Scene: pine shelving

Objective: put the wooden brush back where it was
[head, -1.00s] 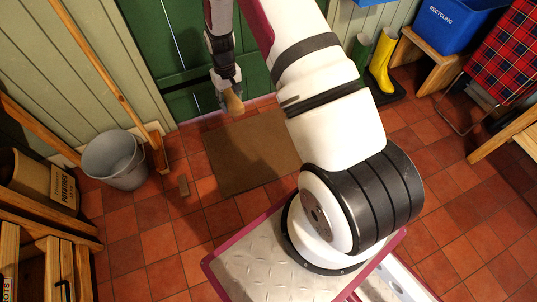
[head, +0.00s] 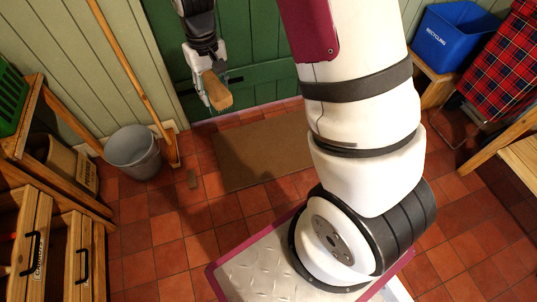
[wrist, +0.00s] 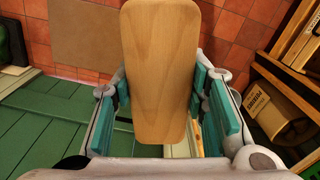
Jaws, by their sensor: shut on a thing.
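The wooden brush (head: 216,90) is in my gripper (head: 214,96), in front of the green door in the head view. Its pale bristles point down. In the wrist view the brush's flat wooden back (wrist: 160,65) fills the middle, between the two teal finger pads of my gripper (wrist: 165,95). My gripper is shut on the brush and holds it above the floor. The wrist view hides the bristles behind the wooden back.
A grey bucket (head: 133,153) and a broom (head: 130,70) stand by the left wall. Wooden shelving (head: 60,205) is at left; a blue recycling bin (head: 450,37) at right.

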